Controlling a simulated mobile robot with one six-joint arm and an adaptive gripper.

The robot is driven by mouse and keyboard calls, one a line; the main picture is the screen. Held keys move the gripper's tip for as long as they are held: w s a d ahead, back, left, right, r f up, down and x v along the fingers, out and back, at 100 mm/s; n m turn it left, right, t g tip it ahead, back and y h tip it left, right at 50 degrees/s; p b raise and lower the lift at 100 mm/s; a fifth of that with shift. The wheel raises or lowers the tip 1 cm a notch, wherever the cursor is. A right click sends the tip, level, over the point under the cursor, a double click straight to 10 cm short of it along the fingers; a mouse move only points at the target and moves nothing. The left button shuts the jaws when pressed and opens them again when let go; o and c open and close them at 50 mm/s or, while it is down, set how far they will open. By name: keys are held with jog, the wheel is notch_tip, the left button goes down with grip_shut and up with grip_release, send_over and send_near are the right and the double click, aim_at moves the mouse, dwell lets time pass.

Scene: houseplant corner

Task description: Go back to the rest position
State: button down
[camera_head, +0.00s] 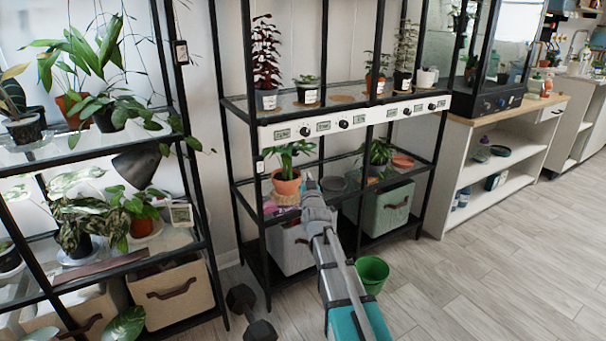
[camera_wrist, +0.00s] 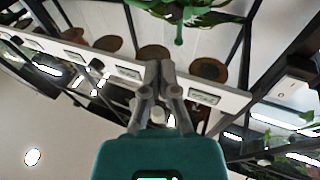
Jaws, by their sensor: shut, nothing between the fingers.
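My gripper (camera_head: 311,184) shows in the head view at the end of my raised arm, in front of the middle shelf rack. Its fingers are shut and empty. In the wrist view my gripper (camera_wrist: 158,68) points at the white control strip (camera_wrist: 115,70) of the rack, with its fingers together. In the head view a terracotta pot with a green plant (camera_head: 286,181) stands on the rack's lower glass shelf, just left of the fingertips. I cannot tell whether the fingers touch anything.
The black rack (camera_head: 240,130) holds potted plants and fabric bins (camera_head: 388,208). A green bucket (camera_head: 372,272) and a dumbbell (camera_head: 250,312) are on the floor. Another plant shelf (camera_head: 190,150) stands at left, a white cabinet (camera_head: 450,180) at right. Floor at the lower right is clear.

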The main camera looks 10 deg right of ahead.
jog(key=shift+s+d+f, duration=0.1)
jog(key=shift+s, duration=0.45)
jog(key=s+a+f+n+g+y+p, duration=0.15)
jog(key=s+a+f+g, duration=0.25)
jog(key=s+f+g, duration=0.85)
jog(key=s+f+g+p, duration=0.2)
jog(key=s+g, duration=0.2)
jog(key=s, duration=0.6)
jog(key=s+f+g+p, duration=0.1)
jog(key=s+f+g, duration=0.25)
jog(key=s, duration=0.75)
notch_tip(320, 180, up, 38)
jog(key=p, duration=3.7)
jog(key=shift+w+a, duration=0.2)
jog(key=shift+a, duration=0.15)
jog(key=shift+m, duration=0.25)
